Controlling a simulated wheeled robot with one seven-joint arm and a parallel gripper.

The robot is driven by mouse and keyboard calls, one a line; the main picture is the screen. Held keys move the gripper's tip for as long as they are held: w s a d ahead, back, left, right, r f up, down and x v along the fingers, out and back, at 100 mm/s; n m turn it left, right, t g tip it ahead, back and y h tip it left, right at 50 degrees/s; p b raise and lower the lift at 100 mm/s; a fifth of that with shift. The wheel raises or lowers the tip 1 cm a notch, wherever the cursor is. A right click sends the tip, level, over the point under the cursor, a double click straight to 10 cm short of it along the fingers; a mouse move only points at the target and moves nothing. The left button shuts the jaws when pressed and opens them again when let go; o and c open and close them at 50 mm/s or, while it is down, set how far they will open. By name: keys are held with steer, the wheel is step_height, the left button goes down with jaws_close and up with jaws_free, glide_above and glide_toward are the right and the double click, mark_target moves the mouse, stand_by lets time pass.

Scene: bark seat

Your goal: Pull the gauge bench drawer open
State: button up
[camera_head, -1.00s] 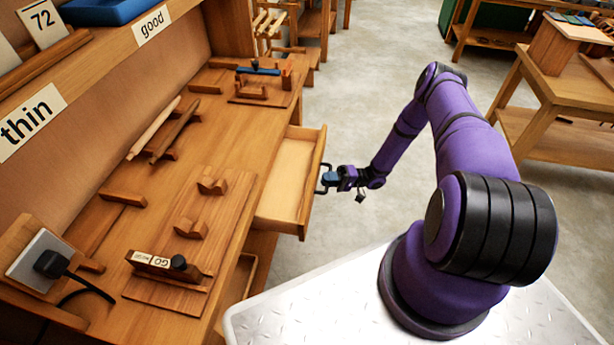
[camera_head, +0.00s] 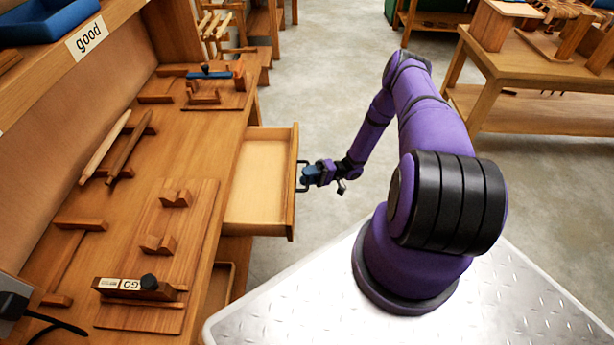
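The gauge bench (camera_head: 205,130) runs along the left. Its wooden drawer (camera_head: 259,186) is pulled partly out of the front edge, and its visible inside looks empty. A dark bar handle (camera_head: 299,176) stands on the drawer front. My gripper (camera_head: 307,175) is at the handle, its fingers meeting the bar. The fingers are small and dark here, and they look closed around the handle.
On the bench top lie a GO gauge (camera_head: 135,288), wooden rests and two rods (camera_head: 106,147). Below the drawer is a lower shelf (camera_head: 218,285). Another table (camera_head: 540,75) stands at the back right. Bare floor lies between.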

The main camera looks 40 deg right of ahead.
steer(key=v, duration=1)
steer(key=shift+d+f, duration=0.2)
steer(key=shift+d, duration=0.15)
steer(key=shift+s, duration=0.15)
steer(key=shift+r, duration=0.1)
